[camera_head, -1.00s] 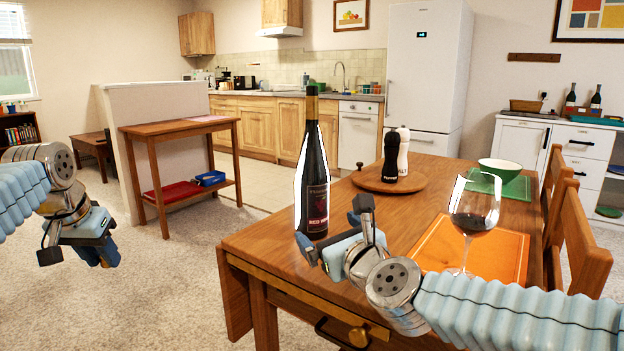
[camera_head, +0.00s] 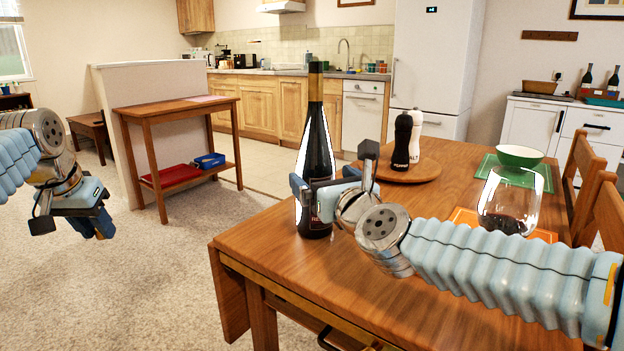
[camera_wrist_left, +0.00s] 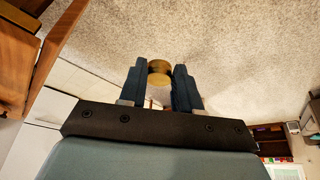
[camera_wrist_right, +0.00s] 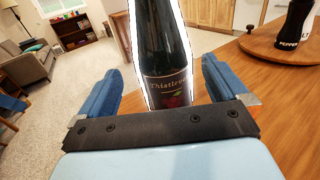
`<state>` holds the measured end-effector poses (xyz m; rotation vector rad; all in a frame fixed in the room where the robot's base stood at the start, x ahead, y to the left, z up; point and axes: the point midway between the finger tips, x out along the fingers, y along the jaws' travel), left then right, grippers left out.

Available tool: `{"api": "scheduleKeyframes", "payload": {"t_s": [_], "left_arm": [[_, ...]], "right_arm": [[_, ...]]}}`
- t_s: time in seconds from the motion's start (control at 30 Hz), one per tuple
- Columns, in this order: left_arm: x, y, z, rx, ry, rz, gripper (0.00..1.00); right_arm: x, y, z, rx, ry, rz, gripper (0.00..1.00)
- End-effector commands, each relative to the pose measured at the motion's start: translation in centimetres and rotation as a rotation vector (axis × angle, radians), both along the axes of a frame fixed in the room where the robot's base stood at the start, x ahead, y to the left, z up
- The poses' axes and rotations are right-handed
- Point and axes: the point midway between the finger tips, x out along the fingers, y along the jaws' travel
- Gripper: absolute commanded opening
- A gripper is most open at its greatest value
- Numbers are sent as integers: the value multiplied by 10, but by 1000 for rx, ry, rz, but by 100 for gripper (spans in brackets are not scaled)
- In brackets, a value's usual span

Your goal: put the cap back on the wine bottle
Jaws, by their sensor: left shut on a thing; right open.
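The dark wine bottle (camera_head: 316,155) with a gold neck stands upright near the left edge of the wooden table. My right gripper (camera_head: 312,192) is open at its lower body. In the right wrist view the bottle (camera_wrist_right: 163,60) stands between and beyond the spread fingers (camera_wrist_right: 160,88), its label facing me. I cannot tell whether either finger touches it. My left gripper (camera_head: 98,222) hangs low over the carpet, left of the table and well apart from the bottle. In the left wrist view it is shut on the small round gold-brown cap (camera_wrist_left: 159,70).
A wine glass (camera_head: 508,205) stands on the orange mat (camera_head: 465,216), behind my right arm. Black (camera_head: 402,140) and white (camera_head: 416,135) shakers stand on a round board (camera_head: 425,172). A green bowl (camera_head: 520,156) sits farther back. A side table (camera_head: 175,108) stands left, with open carpet before it.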

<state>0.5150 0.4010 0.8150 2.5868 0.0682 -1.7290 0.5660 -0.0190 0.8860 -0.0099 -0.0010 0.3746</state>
Motion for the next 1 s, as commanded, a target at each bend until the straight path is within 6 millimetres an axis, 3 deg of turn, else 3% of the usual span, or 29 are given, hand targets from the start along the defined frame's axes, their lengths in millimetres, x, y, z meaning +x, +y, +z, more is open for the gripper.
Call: {"api": "scheduleKeyframes", "payload": {"t_s": [0.17, 0.57, 0.8, 1.0], "left_arm": [[0, 0, 4, 0, 0, 0, 5], [0, 0, 5, 0, 0, 0, 5], [0, 0, 13, 0, 0, 0, 5], [0, 0, 14, 0, 0, 0, 5]], "right_arm": [[18, 7, 0, 0, 1, 1, 100], [24, 9, 0, 0, 0, 0, 100], [57, 19, -2, -1, 0, 0, 100], [69, 24, -3, 0, -1, 0, 100]]}}
